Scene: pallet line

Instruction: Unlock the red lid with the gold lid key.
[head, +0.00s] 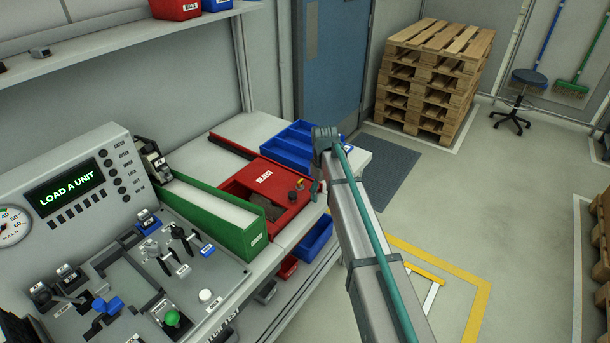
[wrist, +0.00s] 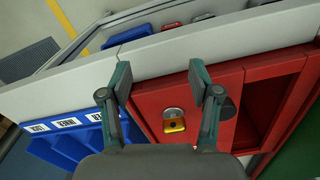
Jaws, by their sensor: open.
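The red lid (head: 263,176), with a white label, covers part of a red box on the bench. The gold lid key (head: 300,182) is at the lid's right end; in the wrist view the gold key (wrist: 175,126) sits against a round silver fitting (wrist: 173,113). I cannot tell whether it is seated in the fitting. My gripper (wrist: 160,76) is open and empty, its fingers apart on either side of the key's line, above the box's edge. In the head view my arm mostly hides the gripper (head: 317,189).
A blue divided bin (head: 290,141) stands behind the red box, a green bin (head: 215,214) in front. A dark round knob (wrist: 228,107) is close to my right finger. The control panel (head: 75,180) reads "LOAD A UNIT". The floor right of the bench is mostly clear.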

